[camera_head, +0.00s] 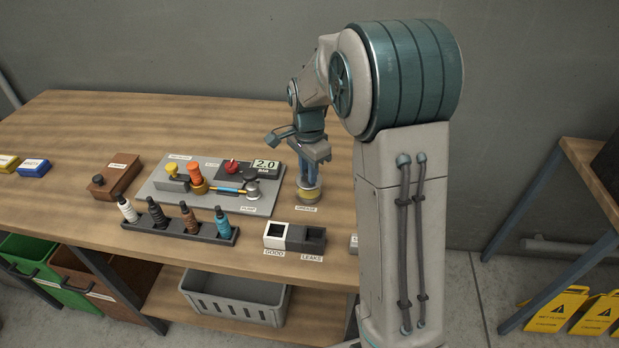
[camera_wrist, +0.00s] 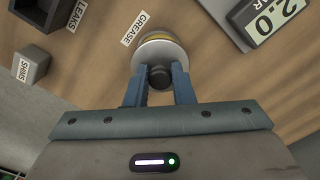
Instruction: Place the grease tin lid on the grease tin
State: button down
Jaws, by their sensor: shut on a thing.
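The grease tin (camera_head: 309,196) is a short yellowish tin on the workbench, behind the GREASE label. In the wrist view only a thin yellow edge of the tin (camera_wrist: 158,36) shows past the lid. The grease tin lid (camera_wrist: 160,52) is a pale grey disc with a dark round knob. My gripper (camera_wrist: 159,77) has its blue fingers shut on the knob, and it points down over the tin in the head view (camera_head: 311,180). The lid is over the tin; whether it touches the rim I cannot tell.
A grey panel (camera_head: 165,200) with valves and a 2.0 gauge (camera_head: 265,166) lies left of the tin. The GOOD and LEAKS bins (camera_head: 292,238) stand in front of it, with a bottle rack (camera_head: 182,231) beside them. A block labelled SHIMS (camera_wrist: 32,66) is nearby.

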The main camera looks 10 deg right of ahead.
jog(key=shift+f, duration=1.65)
jog(key=shift+f, duration=0.15)
jog(key=c, duration=1.2)
grip_release()
jog(key=shift+s, duration=0.1)
jog(key=shift+c, duration=0.2)
